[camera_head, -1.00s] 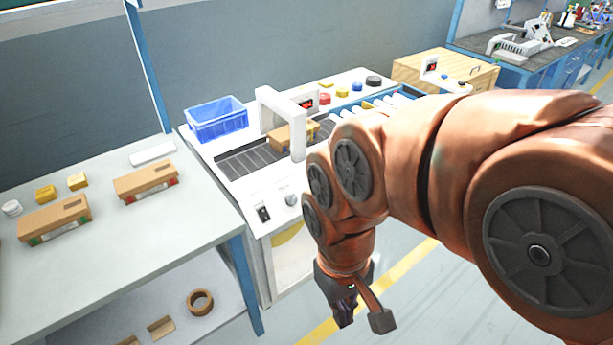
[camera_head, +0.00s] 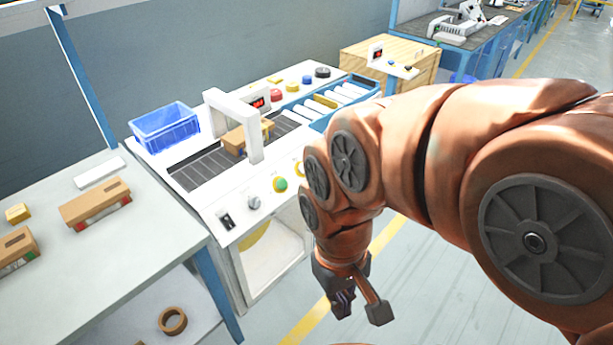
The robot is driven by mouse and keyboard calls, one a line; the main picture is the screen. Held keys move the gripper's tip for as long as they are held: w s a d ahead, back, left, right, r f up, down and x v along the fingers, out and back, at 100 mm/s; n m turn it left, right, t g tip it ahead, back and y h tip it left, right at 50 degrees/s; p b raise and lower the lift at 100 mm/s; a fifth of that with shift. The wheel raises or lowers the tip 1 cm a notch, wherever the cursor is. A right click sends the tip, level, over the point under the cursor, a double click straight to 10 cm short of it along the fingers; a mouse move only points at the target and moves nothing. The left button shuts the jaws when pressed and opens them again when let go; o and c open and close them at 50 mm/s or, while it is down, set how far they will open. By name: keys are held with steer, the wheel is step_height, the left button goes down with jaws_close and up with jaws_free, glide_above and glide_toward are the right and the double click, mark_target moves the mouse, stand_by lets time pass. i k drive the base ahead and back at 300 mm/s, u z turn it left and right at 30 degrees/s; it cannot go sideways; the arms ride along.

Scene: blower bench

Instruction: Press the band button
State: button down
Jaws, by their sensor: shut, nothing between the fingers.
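The white belt machine (camera_head: 194,211) stands left of my arm, with a dark belt (camera_head: 200,171) running under a white arch (camera_head: 258,140). Its sloping front panel carries a green button (camera_head: 280,184), a grey knob (camera_head: 253,202) and a black rocker switch (camera_head: 227,221). A yellow-ringed control (camera_head: 298,169) at the panel's right end is partly hidden by my arm. I cannot read which control is labelled for the band. My gripper (camera_head: 358,303) hangs low in front of the machine, right of and below the panel, apart from it. It is shut and empty.
A small carton (camera_head: 247,135) sits on the belt under the arch. A blue crate (camera_head: 165,127) stands at the belt's far left. A grey table (camera_head: 95,259) with cartons is at left. Coloured knobs line the machine's back. Open floor (camera_head: 450,275) lies at right.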

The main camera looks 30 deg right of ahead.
mark_target(282, 183)
steer(key=z, duration=0.3)
steer(key=k, duration=0.5)
steer(key=u, duration=1.1)
steer(key=i, duration=0.65)
steer(key=z, duration=1.1)
